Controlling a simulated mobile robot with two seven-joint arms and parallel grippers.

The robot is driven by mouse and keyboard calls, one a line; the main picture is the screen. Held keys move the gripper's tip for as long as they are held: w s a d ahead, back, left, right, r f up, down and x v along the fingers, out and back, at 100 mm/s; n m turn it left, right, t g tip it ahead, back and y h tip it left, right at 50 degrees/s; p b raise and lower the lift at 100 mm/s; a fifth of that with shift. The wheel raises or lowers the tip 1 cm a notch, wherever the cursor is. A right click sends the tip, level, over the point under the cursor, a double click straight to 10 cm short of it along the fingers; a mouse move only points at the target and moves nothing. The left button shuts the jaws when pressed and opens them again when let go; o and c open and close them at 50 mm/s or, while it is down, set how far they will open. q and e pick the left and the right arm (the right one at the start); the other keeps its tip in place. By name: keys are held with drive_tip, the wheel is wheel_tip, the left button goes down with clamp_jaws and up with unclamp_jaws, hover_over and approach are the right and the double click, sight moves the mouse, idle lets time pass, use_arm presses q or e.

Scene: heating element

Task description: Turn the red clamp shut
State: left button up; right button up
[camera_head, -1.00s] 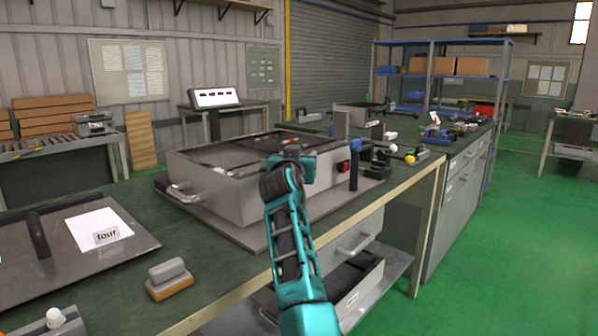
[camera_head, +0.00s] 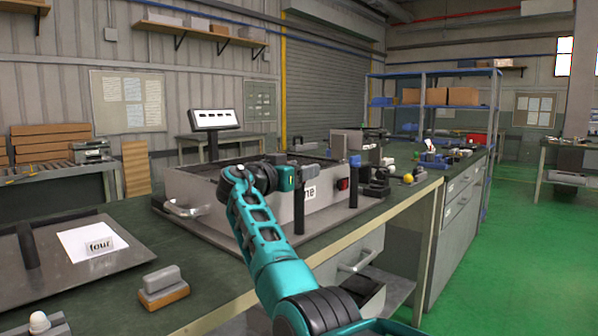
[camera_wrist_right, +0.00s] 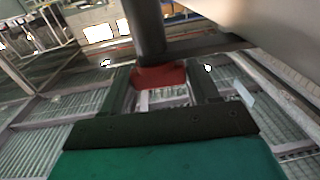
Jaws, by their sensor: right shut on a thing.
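In the right wrist view, the red clamp (camera_wrist_right: 160,76) sits at the end of a dark round post (camera_wrist_right: 145,30), between the two dark fingers of my right gripper (camera_wrist_right: 160,95). The gripper is shut on it. In the head view, my right gripper (camera_head: 290,178) is at the front side of the grey metal box (camera_head: 265,208), by the top of a black upright post (camera_head: 299,208). The clamp itself is hidden there by the gripper. My left gripper is not in view.
A tray with a paper marked "four" (camera_head: 88,243) and a sanding block (camera_head: 163,286) lie at left. The bench's front edge is close.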

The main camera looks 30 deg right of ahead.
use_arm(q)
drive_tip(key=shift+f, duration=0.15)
use_arm(e)
drive_tip(key=shift+g, duration=0.3)
drive_tip(key=shift+m, duration=0.3)
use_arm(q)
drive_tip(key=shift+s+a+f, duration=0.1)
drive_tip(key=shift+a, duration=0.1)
use_arm(e)
drive_tip(key=shift+g, duration=0.3)
drive_tip(key=o, duration=1.4)
